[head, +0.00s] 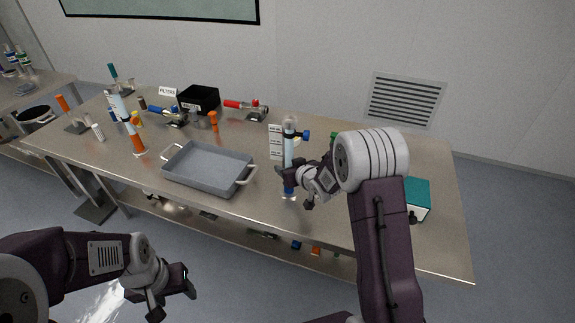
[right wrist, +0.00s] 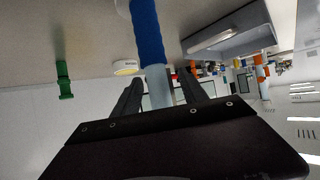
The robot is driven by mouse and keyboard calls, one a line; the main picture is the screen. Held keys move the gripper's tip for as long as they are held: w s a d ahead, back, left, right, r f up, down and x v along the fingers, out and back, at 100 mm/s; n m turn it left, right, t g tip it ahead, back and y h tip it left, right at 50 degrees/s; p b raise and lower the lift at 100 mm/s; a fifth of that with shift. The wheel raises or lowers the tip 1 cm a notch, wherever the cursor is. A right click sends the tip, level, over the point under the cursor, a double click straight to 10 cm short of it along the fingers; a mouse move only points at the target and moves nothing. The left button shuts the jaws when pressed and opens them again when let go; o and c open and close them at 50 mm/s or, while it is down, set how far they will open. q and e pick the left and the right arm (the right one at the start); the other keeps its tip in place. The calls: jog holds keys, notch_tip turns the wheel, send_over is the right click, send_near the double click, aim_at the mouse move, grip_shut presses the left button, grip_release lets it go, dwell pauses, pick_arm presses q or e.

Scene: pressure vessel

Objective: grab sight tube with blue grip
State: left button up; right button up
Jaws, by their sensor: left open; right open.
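The sight tube with the blue grip (head: 288,148) stands upright near the table's front edge, right of the grey tray. Its blue grip shows low on the tube. My right gripper (head: 295,187) is open at the tube's lower part. In the right wrist view the blue grip (right wrist: 148,32) runs in from the top, and the pale tube stretch passes between the spread fingers (right wrist: 160,80); contact cannot be told. A second sight tube with an orange grip (head: 137,144) stands left of the tray. My left gripper (head: 172,298) is open and empty, in front of the table.
A grey tray (head: 208,184) with two handles lies on the table (head: 330,240). Behind it are a black box (head: 199,97), a red-handled valve (head: 247,108) and a blue-handled valve (head: 168,114). A teal box (head: 418,195) sits at the right.

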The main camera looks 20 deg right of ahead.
jog(key=shift+s+d, duration=0.15)
grip_shut()
jog(key=shift+r, duration=0.15)
